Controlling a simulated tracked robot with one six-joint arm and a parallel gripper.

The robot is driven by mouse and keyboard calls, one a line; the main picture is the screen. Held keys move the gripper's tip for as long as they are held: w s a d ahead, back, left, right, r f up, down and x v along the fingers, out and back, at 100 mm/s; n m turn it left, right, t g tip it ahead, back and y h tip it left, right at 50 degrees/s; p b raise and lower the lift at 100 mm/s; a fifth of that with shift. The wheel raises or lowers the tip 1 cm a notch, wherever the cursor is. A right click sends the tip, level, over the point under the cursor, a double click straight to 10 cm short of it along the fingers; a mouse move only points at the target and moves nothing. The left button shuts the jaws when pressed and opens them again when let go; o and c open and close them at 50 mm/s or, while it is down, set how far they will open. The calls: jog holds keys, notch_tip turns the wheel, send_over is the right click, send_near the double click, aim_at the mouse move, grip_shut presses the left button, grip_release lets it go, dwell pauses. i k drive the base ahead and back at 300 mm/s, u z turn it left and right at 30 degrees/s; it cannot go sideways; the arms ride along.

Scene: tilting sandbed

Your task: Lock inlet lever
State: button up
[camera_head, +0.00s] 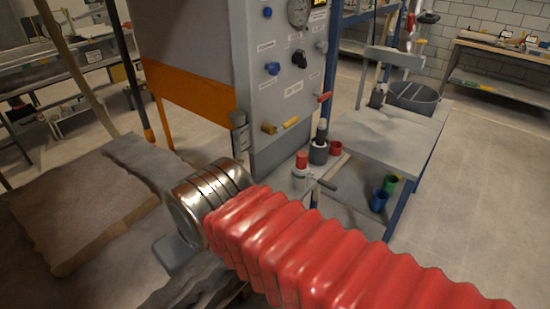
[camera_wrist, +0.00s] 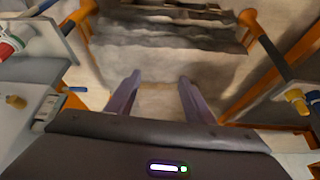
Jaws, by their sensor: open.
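The grey control cabinet (camera_head: 283,85) stands in the middle of the head view. On its front are a yellow lever (camera_head: 290,122) at the lower edge and a red lever (camera_head: 324,97) to the right. The labels are too small to read, so I cannot tell which one is the inlet lever. My gripper (camera_wrist: 160,78) shows in the wrist view with its two fingers apart and nothing between them. It touches no lever there. I cannot make it out in the head view.
The brown sandbed (camera_head: 85,200) lies at left. Open floor (camera_head: 480,170) is at right.

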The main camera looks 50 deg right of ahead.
aim_at(327, 184)
jog(key=z, duration=1.65)
jog(key=k, duration=0.55)
jog(key=z, duration=0.25)
jog(key=i, duration=0.5)
jog(key=u, duration=0.05)
